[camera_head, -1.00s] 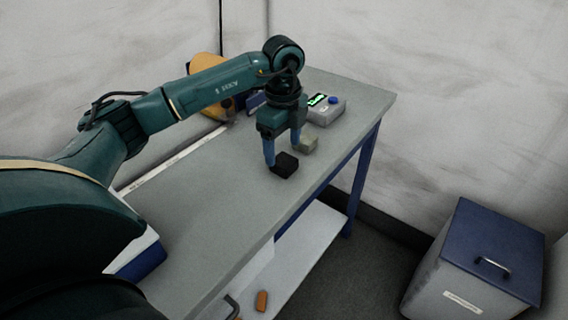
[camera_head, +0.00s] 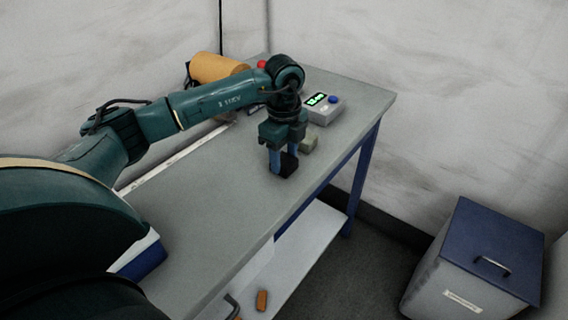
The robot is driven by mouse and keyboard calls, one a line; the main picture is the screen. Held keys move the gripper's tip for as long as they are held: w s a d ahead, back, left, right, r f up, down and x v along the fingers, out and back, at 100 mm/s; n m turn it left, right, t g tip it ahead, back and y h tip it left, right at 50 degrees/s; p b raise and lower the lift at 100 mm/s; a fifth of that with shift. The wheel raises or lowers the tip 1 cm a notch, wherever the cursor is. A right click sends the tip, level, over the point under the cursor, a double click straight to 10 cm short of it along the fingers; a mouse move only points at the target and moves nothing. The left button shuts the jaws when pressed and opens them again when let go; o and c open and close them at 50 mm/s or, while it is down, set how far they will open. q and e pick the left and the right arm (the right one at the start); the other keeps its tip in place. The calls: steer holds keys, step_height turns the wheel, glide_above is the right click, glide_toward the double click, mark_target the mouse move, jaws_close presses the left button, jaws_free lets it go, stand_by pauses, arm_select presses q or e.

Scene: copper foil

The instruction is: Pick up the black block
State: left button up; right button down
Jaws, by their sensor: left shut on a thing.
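The black block (camera_head: 288,165) is on the grey table (camera_head: 215,210), near its right edge. My left gripper (camera_head: 282,164) points down from above and is shut on the black block, with its blue fingers at the block's sides. Part of the block is hidden by the fingers. I cannot tell whether the block still touches the table. My right gripper is not in view.
A grey-green block (camera_head: 309,143) sits just behind the black block. A grey device with a lit display and blue button (camera_head: 323,109) stands farther back. An orange cylinder (camera_head: 215,68) is at the back left. A blue-lidded box (camera_head: 485,250) stands on the floor at right.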

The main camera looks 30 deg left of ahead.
arm_select(q)
steer(key=c, duration=0.6)
steer(key=shift+r, duration=0.15)
